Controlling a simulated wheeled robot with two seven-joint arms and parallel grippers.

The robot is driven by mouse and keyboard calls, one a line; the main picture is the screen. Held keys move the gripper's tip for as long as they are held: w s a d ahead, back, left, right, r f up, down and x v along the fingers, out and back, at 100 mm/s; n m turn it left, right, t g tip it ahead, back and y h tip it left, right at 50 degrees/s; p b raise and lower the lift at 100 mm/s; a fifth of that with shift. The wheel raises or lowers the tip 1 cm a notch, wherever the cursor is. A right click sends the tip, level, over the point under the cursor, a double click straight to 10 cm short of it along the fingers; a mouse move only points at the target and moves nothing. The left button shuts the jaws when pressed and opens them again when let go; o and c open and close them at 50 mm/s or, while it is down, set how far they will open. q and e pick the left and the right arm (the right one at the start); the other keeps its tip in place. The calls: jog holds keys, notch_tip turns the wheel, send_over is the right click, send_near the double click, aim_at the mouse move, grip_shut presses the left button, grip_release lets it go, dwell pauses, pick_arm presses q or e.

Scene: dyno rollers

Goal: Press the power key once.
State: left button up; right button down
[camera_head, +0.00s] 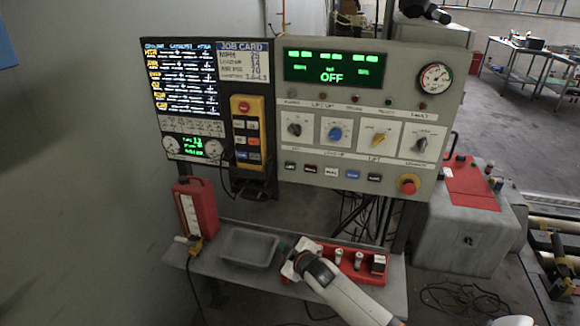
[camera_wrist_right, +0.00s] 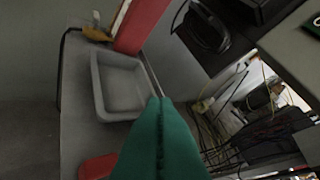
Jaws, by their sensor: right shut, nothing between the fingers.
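The control panel (camera_head: 366,118) stands upright with a green display (camera_head: 334,67) that reads OFF. A row of small keys runs along its lower part: a green-black one (camera_head: 290,167), a dark red one (camera_head: 310,169), a white one (camera_head: 331,172), a blue one (camera_head: 352,175) and a black one (camera_head: 374,178). Their labels are too small to read, so I cannot tell which is the power key. My right gripper (camera_head: 284,250) is below the panel, over the bench and apart from the keys. Its green fingers (camera_wrist_right: 158,104) are shut and empty. My left gripper is out of view.
The bench (camera_head: 213,270) carries a grey tray (camera_head: 248,248), a red bottle (camera_head: 197,208) and a red holder (camera_head: 348,262) beside my right arm. A yellow pendant (camera_head: 248,132) hangs left of the panel. A red stop button (camera_head: 408,184) sticks out at lower right.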

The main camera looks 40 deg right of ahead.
aim_at(290, 166)
jog(key=w+d+r+n+t, duration=0.1)
jog(key=w+r+t, duration=0.1)
jog(key=r, duration=0.6)
jog(key=w+d+r+n+t, duration=0.1)
jog(key=w+d+r, duration=0.1)
jog(key=r, duration=0.5)
jog(key=shift+w+r+t, duration=0.35)
jog(key=shift+w+t, duration=0.05)
jog(key=shift+w, duration=0.5)
jog(key=shift+d, duration=0.15)
jog(key=shift+w+d+b, duration=1.1)
jog(key=shift+w+d, duration=0.35)
jog(key=shift+d, duration=0.2)
jog(key=shift+w+d+b, duration=1.05)
jog(key=shift+w+d, duration=0.35)
jog(key=shift+d, duration=0.25)
jog(key=shift+w+d, duration=0.25)
jog(key=shift+d, duration=0.05)
